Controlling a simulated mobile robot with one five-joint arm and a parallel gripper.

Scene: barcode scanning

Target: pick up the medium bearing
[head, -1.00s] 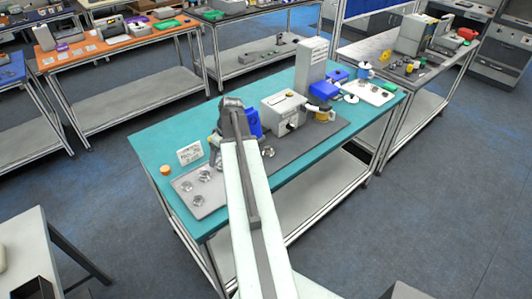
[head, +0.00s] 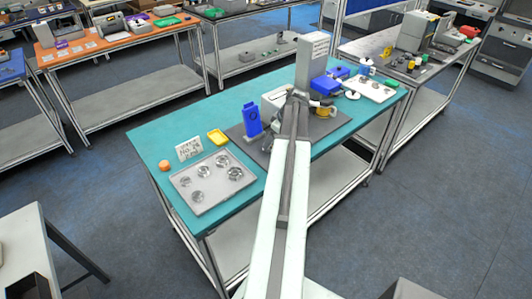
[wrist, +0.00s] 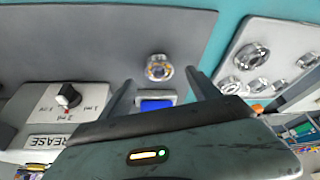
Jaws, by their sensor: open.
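My gripper (head: 298,97) is over the back middle of the teal table, with its fingers unclear in the head view. In the wrist view my gripper (wrist: 159,75) is open and empty, its two fingers apart. A pale tray (wrist: 226,68) at the right holds several bearings, one larger (wrist: 250,57). In the head view a grey tray (head: 208,206) at the left front holds several silver bearings (head: 235,174). I cannot tell for certain which bearing is medium.
A grease machine (wrist: 40,115) with a knob stands at the left in the wrist view. A blue part (wrist: 157,104) is close to the fingers.

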